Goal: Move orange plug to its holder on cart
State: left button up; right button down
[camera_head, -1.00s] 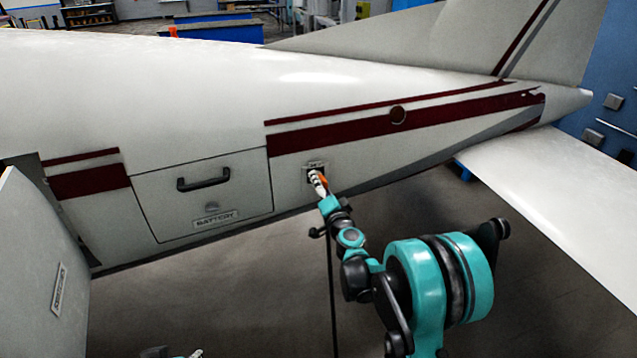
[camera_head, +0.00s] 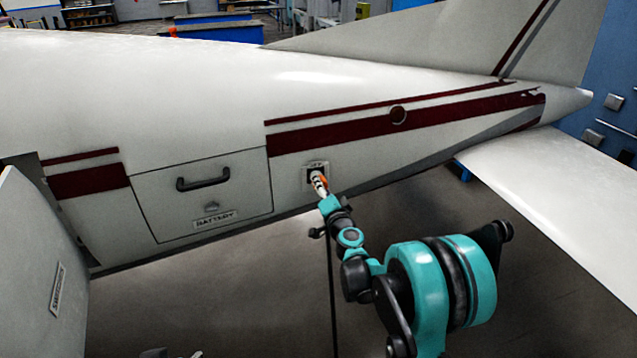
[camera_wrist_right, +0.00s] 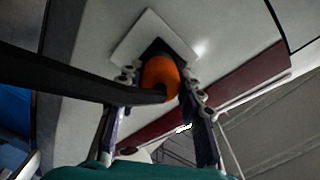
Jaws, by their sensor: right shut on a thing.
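The orange plug (camera_wrist_right: 160,78) is between the fingers of my right gripper (camera_wrist_right: 160,92) in the right wrist view. The gripper is shut on it. A black cable (camera_wrist_right: 70,78) runs from the plug to the left. The plug is at the square socket plate (camera_wrist_right: 150,40) on the aircraft's side. How deep it sits in the socket cannot be told. In the head view the right gripper (camera_head: 319,184) covers most of the plug, just in front of the socket plate (camera_head: 312,168). Small pale tips at the bottom edge may be my left gripper (camera_head: 195,354). The cart and holder are not visible.
The white aircraft body (camera_head: 200,75) fills the far side, with a battery hatch (camera_head: 160,200) left of the socket. An open panel (camera_head: 35,270) stands at the lower left. The tail wing (camera_head: 570,190) juts out at the right. The floor (camera_head: 260,300) below is clear.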

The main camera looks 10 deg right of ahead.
jog(key=shift+s, duration=0.15)
jog(key=shift+s, duration=0.35)
jog(key=shift+s, duration=0.15)
dwell(0.3)
jog(key=s, duration=0.3)
dwell(0.3)
jog(key=shift+d, duration=0.1)
